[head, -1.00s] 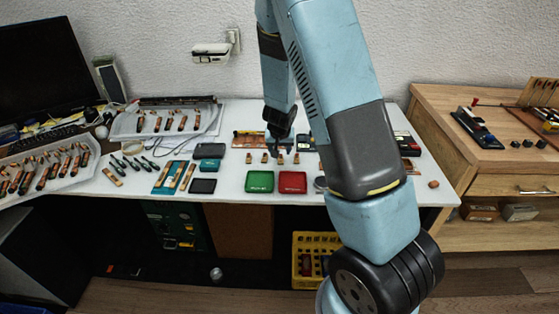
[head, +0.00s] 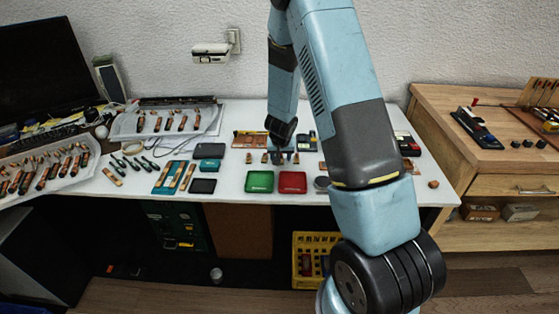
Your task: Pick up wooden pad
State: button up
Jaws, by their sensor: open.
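Several small wooden pads stand in a row on the white table, behind the green and red trays. One pad (head: 249,158) is at the left end, another (head: 265,158) is just right of it, and one more (head: 296,158) is right of my gripper. My gripper (head: 282,158) is open and points down at the row, between these pads. Its fingertips are small and dark here, and they hide part of the row. I cannot tell whether it touches a pad.
A green tray (head: 259,182) and a red tray (head: 292,182) lie in front of the row. A wooden board (head: 247,139) lies behind the row. Tools and a black box (head: 203,186) are to the left.

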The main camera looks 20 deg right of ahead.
jog(key=shift+c, duration=0.4)
grip_shut()
jog(key=shift+r, duration=0.1)
